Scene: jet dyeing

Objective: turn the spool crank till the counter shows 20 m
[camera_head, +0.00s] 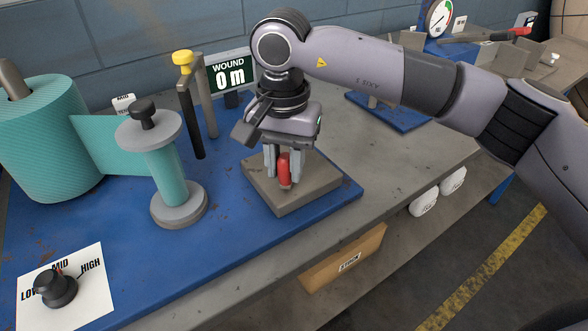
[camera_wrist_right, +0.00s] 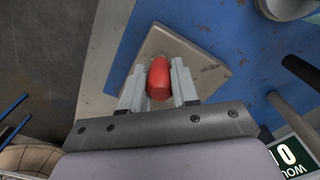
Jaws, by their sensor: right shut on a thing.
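The counter (camera_head: 230,76) reads "WOUND 0 m" behind my right arm; part of it also shows in the right wrist view (camera_wrist_right: 289,156). My right gripper (camera_head: 284,172) points down and is shut on the red crank handle (camera_head: 284,168). The handle stands upright over a grey block (camera_head: 310,191). It also shows between the fingers in the right wrist view (camera_wrist_right: 159,79). The crank's arm cannot be made out. The spool (camera_head: 165,172), with grey flanges and teal wrap, stands left of the block. My left gripper is not in view.
A large teal fabric roll (camera_head: 52,140) stands at the far left, its sheet running to the spool. A yellow-capped post (camera_head: 184,95) stands behind the spool. A LOW-MID-HIGH knob (camera_head: 56,288) is at front left.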

